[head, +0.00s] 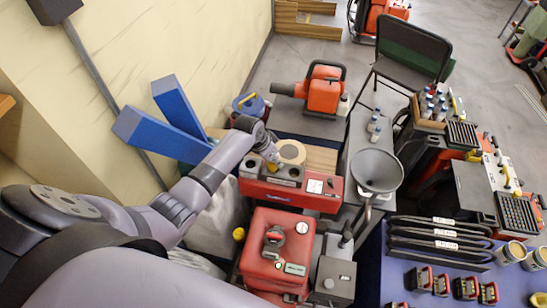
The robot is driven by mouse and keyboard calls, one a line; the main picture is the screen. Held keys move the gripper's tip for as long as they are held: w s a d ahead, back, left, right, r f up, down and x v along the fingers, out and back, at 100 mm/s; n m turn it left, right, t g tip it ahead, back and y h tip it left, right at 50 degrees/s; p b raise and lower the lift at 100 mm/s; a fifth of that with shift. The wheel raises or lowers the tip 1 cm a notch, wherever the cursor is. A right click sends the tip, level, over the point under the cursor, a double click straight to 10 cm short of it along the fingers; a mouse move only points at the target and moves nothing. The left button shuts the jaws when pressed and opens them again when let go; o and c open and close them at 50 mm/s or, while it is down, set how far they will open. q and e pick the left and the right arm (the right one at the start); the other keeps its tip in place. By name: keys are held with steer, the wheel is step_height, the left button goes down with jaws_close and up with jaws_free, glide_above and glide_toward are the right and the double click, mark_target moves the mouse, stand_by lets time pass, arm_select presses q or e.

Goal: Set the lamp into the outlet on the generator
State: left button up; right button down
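A red unit that looks like the generator (325,200) stands against the tan wall, with dark round openings in its grey top panel (283,182) and a white label and dial on its right part. My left arm reaches in from the left, and its gripper (268,149) is over the panel's back edge, pointing down and right. A small yellowish piece (274,158) shows at the fingertips, just above or at the openings. It may be the lamp, but it is too small to tell, and the fingers' closure is unclear. My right gripper is out of view.
A red canister-like machine (260,268) stands in front. A grey funnel (377,170) rises to the right. Blue beams (160,135) lean on the wall. A bench with black bars (440,235) is at right.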

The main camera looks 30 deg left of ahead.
arm_select(q)
steer(key=shift+f+b, duration=0.6)
steer(key=shift+f, duration=0.4)
steer(key=o, duration=1.3)
steer(key=shift+c, duration=0.2)
steer(key=shift+r, duration=0.1)
step_height(320, 180, up, 10)
steer(key=shift+f, duration=0.1)
